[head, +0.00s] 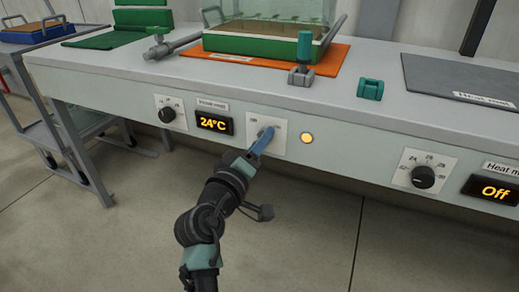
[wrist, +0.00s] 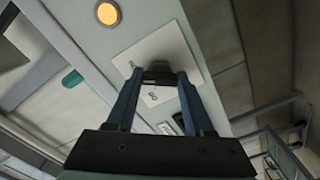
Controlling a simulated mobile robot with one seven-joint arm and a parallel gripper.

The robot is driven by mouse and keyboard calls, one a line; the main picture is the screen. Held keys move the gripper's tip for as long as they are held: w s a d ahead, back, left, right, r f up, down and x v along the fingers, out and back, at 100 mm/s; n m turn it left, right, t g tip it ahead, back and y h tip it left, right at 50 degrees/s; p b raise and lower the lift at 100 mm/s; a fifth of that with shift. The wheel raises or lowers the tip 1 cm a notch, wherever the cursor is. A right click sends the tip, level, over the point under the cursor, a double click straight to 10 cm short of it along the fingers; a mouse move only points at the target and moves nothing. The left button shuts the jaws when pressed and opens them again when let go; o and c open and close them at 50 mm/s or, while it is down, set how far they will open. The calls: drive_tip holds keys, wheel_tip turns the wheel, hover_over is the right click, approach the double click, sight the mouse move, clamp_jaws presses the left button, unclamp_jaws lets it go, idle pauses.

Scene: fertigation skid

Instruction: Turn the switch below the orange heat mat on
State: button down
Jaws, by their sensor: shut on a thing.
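The orange heat mat (head: 330,62) lies on the bench top under a green-based, clear-sided tray. Below it on the bench's front face is a pale switch plate (head: 280,147), also in the wrist view (wrist: 186,48). My gripper (head: 266,136) reaches this plate from below. In the wrist view my gripper (wrist: 159,78) has its two blue fingers shut on the switch (wrist: 158,70), a small dark part at the plate. The fingers hide most of the switch, so I cannot tell its exact position. A round lamp (head: 306,138) beside the plate glows amber, also in the wrist view (wrist: 107,13).
Left of the plate are a display (head: 213,123) reading 24°C and a dial (head: 167,113). At the right are another dial (head: 424,177) and a display (head: 492,189) reading Off, below a grey mat (head: 465,80). A cart (head: 55,130) stands at left. The floor before the bench is clear.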

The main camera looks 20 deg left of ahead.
drive_tip(key=shift+f+m+b, duration=0.1)
drive_tip(key=shift+m+b, duration=0.35)
drive_tip(key=shift+m, duration=0.45)
drive_tip(key=shift+c, duration=1.4)
unclamp_jaws()
drive_tip(key=s+p, duration=0.3)
drive_tip(key=s, duration=1)
drive_tip(key=shift+a+p, duration=0.25)
drive_tip(key=shift+p, duration=0.1)
